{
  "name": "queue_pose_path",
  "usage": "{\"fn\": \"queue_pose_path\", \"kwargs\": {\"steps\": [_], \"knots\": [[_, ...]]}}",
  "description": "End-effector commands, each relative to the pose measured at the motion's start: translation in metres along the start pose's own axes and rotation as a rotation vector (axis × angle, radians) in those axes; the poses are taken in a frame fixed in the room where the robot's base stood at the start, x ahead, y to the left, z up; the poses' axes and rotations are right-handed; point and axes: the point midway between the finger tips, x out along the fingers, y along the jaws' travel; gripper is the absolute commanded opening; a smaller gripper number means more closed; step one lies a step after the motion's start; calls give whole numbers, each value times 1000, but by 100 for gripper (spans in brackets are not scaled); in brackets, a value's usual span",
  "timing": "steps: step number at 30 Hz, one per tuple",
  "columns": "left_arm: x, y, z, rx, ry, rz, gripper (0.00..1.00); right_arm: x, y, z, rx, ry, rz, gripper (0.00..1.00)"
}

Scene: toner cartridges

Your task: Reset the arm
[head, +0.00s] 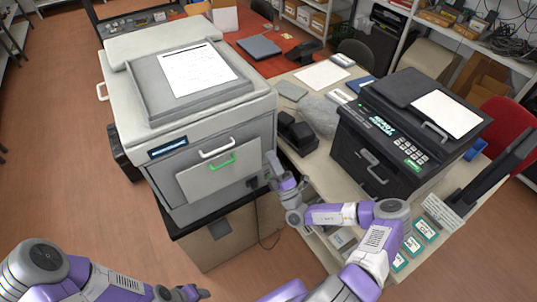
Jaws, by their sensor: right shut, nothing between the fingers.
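My right arm reaches in from the bottom right. Its gripper (271,163) is shut and empty, pointing up close to the right front of the large grey printer (213,135). I cannot tell whether it touches the printer. The printer's front panel, with a white handle and a green handle, looks closed. My left arm lies low at the bottom left. Its gripper end (184,293) is small and dark near the bottom edge, and its fingers are not clear.
A black printer (405,135) stands on the right of the table. A dark device (297,130) sits between the printers. Teal-labelled boxes (425,230) lie at the lower right, near my right arm. The floor (60,160) at left is clear.

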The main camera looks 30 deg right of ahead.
Motion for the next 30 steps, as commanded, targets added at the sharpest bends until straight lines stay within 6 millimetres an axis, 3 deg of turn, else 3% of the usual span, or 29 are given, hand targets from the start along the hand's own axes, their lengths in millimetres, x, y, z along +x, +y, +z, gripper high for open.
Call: {"fn": "queue_pose_path", "kwargs": {"steps": [8,10,14,17,20,24,27,30], "knots": [[0,0,0,0,0,0,48,-3,2,-1,-1,4,0,0],[2,-1,0,0,0,0,48,-3,0,-10,-4,35,-4,0],[11,-4,-1,0,0,0,48,-11,-12,-61,-33,210,-22,0],[22,-8,-1,0,0,0,48,-32,-23,-126,-85,451,-32,0],[34,-13,-2,0,0,0,48,-71,-33,-193,-163,733,-14,0],[52,-19,-2,0,0,0,48,-150,-45,-267,-308,1138,71,0],[65,-24,-3,0,0,0,48,-219,-56,-299,-443,1437,191,0],[81,-30,-4,0,0,0,48,-294,-71,-310,-611,1741,377,0]]}}
